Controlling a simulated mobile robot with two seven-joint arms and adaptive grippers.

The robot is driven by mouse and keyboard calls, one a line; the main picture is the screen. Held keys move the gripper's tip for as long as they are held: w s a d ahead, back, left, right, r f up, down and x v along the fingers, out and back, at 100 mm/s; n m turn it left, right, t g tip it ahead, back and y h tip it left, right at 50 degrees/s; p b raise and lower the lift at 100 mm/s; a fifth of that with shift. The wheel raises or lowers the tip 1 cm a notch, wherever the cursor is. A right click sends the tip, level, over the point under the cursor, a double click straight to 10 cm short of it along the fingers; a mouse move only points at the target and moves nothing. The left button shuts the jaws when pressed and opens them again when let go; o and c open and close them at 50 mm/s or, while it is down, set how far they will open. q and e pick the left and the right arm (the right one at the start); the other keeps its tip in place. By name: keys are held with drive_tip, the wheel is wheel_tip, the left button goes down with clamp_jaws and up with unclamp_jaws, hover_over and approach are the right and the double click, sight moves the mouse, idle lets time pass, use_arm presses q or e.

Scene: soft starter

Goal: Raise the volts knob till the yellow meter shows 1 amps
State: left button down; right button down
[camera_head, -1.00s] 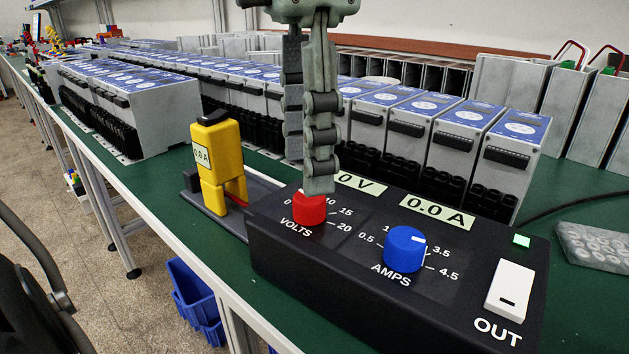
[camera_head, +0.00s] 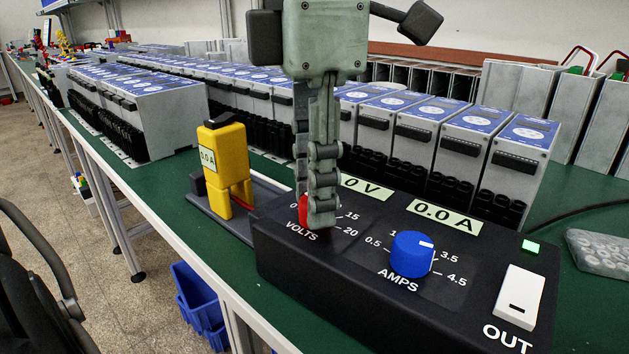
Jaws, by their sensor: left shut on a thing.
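The black power supply (camera_head: 330,258) sits on the green bench with a red volts knob (camera_head: 303,212), a blue amps knob (camera_head: 411,254) and a white OUT switch (camera_head: 520,295). My left gripper (camera_head: 318,208) points down and is shut on the red volts knob, hiding much of it. The volts display (camera_head: 366,187) is partly covered; "0 V" shows at its end. The amps display (camera_head: 443,217) reads 0.0 A. The yellow meter (camera_head: 225,170) stands upright to the left and reads 0.0A. My right gripper is not in view.
A small green light (camera_head: 530,246) glows above the switch. Rows of grey modules with blue tops (camera_head: 440,135) stand close behind the power supply. A clear bag of parts (camera_head: 600,251) lies at the right. Blue bins (camera_head: 197,302) are below the bench edge.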

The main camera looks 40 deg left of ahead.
use_arm(q)
drive_tip(key=shift+m, duration=1.3)
drive_tip(key=shift+m+p, duration=0.3)
drive_tip(key=shift+m, duration=2.3)
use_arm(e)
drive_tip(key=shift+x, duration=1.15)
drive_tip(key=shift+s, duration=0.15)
